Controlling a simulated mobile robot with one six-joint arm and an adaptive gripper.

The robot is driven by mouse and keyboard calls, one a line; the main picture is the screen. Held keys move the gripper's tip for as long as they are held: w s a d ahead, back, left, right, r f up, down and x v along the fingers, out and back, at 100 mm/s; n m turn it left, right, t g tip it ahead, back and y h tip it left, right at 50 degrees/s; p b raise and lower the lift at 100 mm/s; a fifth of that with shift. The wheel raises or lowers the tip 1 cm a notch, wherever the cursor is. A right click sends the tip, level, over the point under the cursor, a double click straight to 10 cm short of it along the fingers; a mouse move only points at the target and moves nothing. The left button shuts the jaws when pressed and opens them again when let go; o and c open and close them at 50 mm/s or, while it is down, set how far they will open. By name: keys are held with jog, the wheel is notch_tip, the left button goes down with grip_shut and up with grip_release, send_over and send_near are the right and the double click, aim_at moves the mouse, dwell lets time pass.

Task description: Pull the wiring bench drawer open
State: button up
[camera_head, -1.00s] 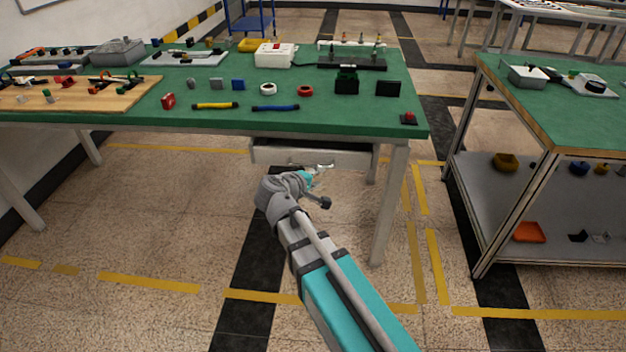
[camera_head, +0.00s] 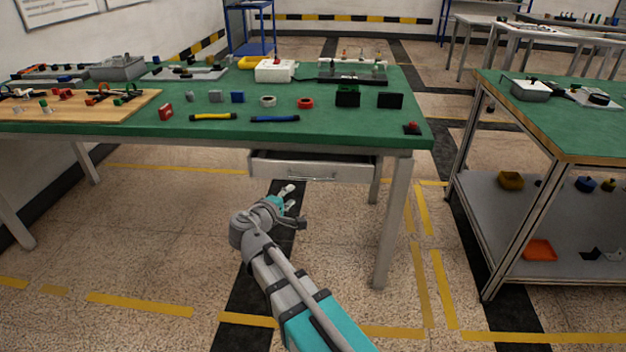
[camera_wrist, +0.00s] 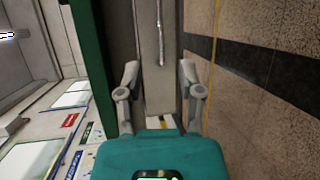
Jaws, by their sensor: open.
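The wiring bench drawer (camera_head: 340,172) hangs under the green bench top at its right part. It stands partly out, with a dark gap showing above its pale front. A thin bar handle (camera_head: 297,178) is on the drawer front. My gripper (camera_head: 290,197) is open and empty, in front of and a little below the handle, apart from it. In the wrist view the pale drawer front (camera_wrist: 148,65) and the handle (camera_wrist: 160,35) show ahead, between and beyond the spread fingers (camera_wrist: 160,82). The drawer's inside is too dark to make out.
The wiring bench (camera_head: 350,138) carries tools, coloured blocks and a wooden board (camera_head: 75,110). Its right front leg (camera_head: 393,220) stands right of the drawer. A second bench with a lower shelf (camera_head: 470,190) stands further right. The floor before the drawer is clear.

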aim_at(313, 178)
jog(key=shift+w, duration=0.15)
jog(key=b+x, duration=0.2)
jog(key=x, duration=1.1)
jog(key=shift+w+d+f+b, duration=0.1)
jog(key=shift+w+d+b, duration=0.1)
jog(key=shift+b, duration=0.1)
grip_shut()
